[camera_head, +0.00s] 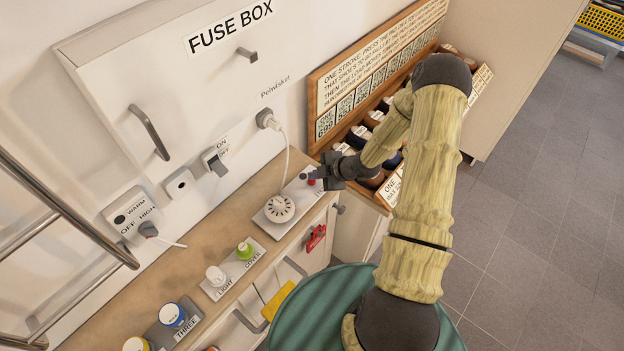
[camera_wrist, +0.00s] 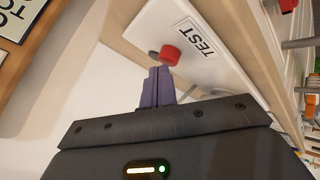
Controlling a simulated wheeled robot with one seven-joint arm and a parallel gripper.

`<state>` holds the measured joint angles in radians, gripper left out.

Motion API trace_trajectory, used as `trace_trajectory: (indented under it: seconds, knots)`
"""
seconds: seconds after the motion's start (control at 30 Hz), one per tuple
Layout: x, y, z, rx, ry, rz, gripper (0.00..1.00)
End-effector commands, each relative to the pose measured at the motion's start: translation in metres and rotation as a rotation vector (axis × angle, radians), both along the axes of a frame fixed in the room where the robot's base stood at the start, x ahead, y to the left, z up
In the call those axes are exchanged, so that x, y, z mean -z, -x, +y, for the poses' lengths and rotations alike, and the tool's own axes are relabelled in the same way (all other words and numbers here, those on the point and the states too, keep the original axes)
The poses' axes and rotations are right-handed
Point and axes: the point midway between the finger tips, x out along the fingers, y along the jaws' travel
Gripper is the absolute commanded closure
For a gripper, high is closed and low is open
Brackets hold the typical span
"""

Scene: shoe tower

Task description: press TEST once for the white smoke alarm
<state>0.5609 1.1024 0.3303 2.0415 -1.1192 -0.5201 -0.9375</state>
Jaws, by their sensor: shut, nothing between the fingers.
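The round white smoke alarm (camera_head: 279,208), with dark slots, sits on a white plate on the wooden counter. A red button (camera_wrist: 171,55) stands on a white plate beside the printed label TEST (camera_wrist: 194,38). The red button also shows in the head view (camera_head: 311,182), at the plate's far end. My gripper (camera_head: 316,174) is shut and empty, right at the button. In the wrist view its dark purple fingertips (camera_wrist: 159,72) are just below the red button. I cannot tell whether they touch it.
A wooden rack (camera_head: 345,85) of shoes with printed signs stands just behind my arm. A fuse box (camera_head: 170,80) hangs on the wall. A red thing (camera_head: 316,238) is on the counter's front.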

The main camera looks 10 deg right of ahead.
Motion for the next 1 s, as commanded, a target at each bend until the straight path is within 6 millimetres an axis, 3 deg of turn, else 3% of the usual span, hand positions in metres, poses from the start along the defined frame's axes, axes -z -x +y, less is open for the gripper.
trace_trajectory:
  seconds: [0.77,1.0]
  knots:
    - [0.0055,0.0001,0.0001,0.0,0.0,0.0,1.0]
    - [-0.0023,0.0,0.0,-0.001,0.0,-0.001,1.0]
